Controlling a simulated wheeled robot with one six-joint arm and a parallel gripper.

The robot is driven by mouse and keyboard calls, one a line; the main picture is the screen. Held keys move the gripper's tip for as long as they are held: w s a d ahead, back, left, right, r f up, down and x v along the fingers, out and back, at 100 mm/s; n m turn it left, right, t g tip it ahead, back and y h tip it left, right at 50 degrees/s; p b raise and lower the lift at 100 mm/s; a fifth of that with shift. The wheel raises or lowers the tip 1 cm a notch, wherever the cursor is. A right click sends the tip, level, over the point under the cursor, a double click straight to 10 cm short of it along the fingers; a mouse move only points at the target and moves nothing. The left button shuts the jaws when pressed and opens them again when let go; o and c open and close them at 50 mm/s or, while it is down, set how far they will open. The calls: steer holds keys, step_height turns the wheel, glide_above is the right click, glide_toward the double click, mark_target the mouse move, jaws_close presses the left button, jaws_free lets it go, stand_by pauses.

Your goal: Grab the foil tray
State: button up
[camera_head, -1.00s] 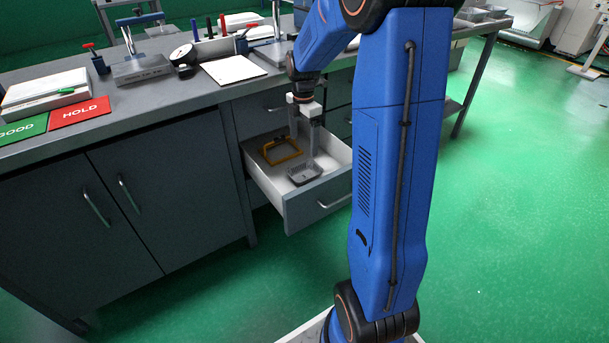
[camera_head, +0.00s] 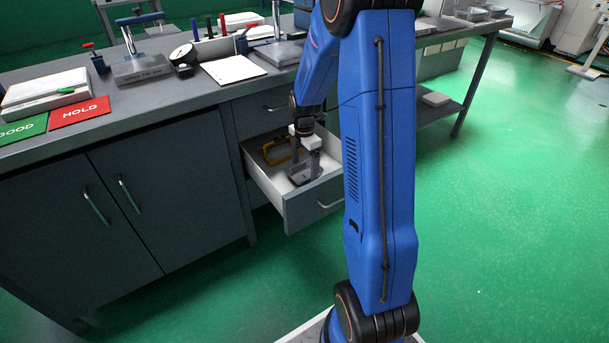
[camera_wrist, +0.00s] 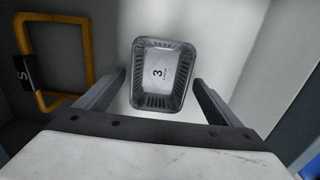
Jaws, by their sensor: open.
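The foil tray (camera_wrist: 160,74) is a small silver rectangular tray with ribbed walls and a "3" on its floor. It lies on the white floor of the open drawer. In the head view the tray (camera_head: 299,179) is partly hidden by my gripper. My gripper (camera_head: 304,177) reaches down into the drawer at the tray. In the wrist view my gripper (camera_wrist: 160,82) is open, with one finger on the left and one on the right of the tray. A gap shows on both sides, and nothing is held.
A yellow frame (camera_wrist: 86,58) with a black tag marked "S" lies left of the tray in the drawer (camera_head: 316,208). The drawer walls stand close around my gripper. The bench top (camera_head: 150,108) above holds a red HOLD card (camera_head: 80,112), a dial gauge and clamps.

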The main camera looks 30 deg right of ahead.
steer(key=shift+f, duration=0.2)
steer(key=shift+f, duration=0.25)
stand_by(0.6)
steer(key=shift+c, duration=0.4)
steer(key=c, duration=0.8)
